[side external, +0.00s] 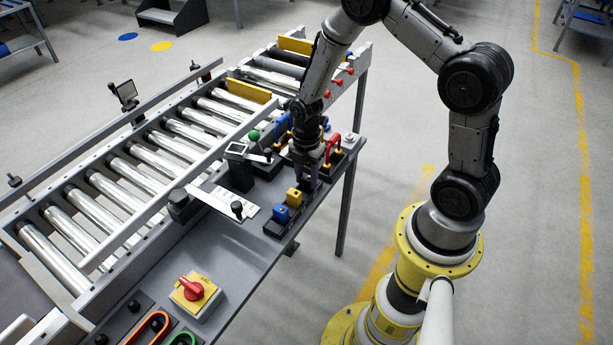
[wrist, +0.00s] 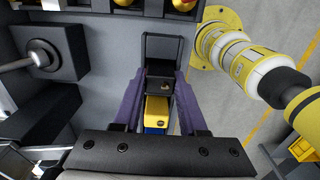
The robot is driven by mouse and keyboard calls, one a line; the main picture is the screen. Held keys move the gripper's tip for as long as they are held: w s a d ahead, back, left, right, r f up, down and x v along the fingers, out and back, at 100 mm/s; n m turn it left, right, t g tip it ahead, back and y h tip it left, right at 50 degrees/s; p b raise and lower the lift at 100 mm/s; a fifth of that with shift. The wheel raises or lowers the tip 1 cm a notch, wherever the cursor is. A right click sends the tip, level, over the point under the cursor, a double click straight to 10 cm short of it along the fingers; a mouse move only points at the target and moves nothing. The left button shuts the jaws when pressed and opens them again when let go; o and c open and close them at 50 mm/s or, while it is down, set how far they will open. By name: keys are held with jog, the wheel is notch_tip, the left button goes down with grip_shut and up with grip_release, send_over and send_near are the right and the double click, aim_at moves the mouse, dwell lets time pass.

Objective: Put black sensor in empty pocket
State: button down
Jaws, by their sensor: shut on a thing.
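My gripper (side external: 308,180) points down over the far part of a black rack (side external: 275,232) on the grey bench. In the wrist view its purple fingers (wrist: 160,84) are closed on a dark block, apparently the black sensor (wrist: 159,85), which is hard to make out against the dark rack. A yellow sensor (side external: 293,197) and a blue sensor (side external: 281,213) sit in the rack, nearer the side camera than my gripper. The yellow one also shows in the wrist view (wrist: 157,107), with a sliver of blue below it. The pocket under my gripper is hidden, and I cannot tell whether the block touches it.
Red (side external: 333,145) and blue handled parts stand close behind my gripper. A small display box (side external: 240,166) and a white plate (side external: 222,198) are to the left. The roller conveyor (side external: 140,170) runs behind. A red rotary switch (side external: 192,288) sits at the front; bare bench lies between.

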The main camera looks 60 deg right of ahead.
grip_release()
dwell(0.4)
jog(key=shift+r, duration=4)
jog(key=shift+a, duration=0.1)
